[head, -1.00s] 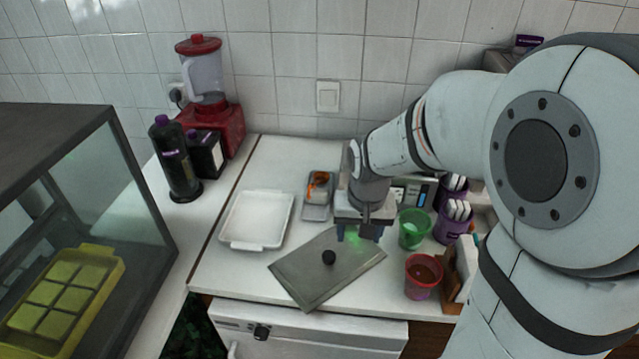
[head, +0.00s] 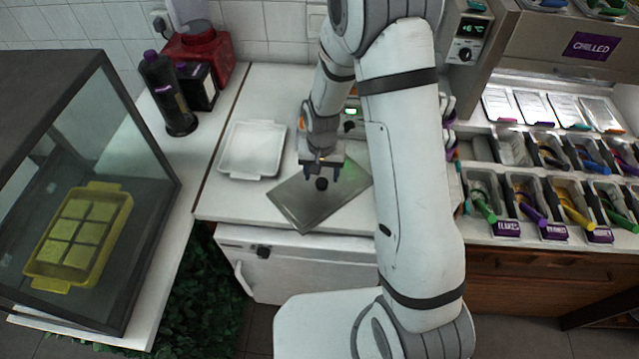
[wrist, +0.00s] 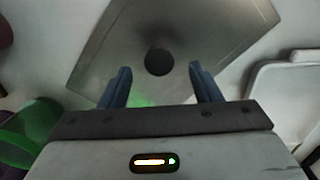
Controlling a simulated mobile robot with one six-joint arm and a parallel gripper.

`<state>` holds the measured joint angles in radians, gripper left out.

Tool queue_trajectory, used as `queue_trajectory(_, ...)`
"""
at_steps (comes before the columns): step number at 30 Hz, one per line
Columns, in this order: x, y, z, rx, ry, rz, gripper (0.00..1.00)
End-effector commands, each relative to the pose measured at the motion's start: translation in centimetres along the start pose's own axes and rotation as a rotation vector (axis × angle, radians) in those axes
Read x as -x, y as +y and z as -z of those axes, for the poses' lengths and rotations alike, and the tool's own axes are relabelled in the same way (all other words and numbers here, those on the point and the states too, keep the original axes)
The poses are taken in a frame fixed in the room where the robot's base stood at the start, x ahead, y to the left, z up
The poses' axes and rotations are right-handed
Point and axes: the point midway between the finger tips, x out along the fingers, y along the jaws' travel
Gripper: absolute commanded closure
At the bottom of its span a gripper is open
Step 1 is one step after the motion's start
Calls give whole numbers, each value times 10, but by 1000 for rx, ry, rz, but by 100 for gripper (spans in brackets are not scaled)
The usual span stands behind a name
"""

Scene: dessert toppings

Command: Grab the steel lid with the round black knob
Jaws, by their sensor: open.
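The steel lid (head: 290,205) is a flat grey rectangle lying turned at an angle on the white counter. Its round black knob (head: 321,184) stands near its middle. My gripper (head: 322,177) is open above the lid, with its fingertips close to the knob in the head view. In the wrist view the lid (wrist: 205,25) fills the upper middle, and the knob (wrist: 159,62) shows between and just beyond the two blue fingers of my gripper (wrist: 160,80). The fingers hold nothing. I cannot tell the exact height above the knob.
A white tray (head: 228,168) lies left of the lid. A green cup (wrist: 40,118) shows at lower left in the wrist view. A glass case (head: 150,190) stands at far left. Bins with coloured-handled utensils (head: 540,200) are at right.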

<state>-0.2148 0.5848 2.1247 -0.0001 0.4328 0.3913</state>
Motion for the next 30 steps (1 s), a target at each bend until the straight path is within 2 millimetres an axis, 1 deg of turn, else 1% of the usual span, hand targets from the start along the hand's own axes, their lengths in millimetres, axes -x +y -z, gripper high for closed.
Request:
queue_trajectory(3, -14, 1, -1, 0, -4, -2, 43)
queue_trajectory(7, -26, 1, -1, 0, -2, -1, 43)
queue_trajectory(16, -29, 1, 0, -1, 1, 1, 43)
queue_trajectory(30, -29, 2, 0, -2, 1, 0, 81)
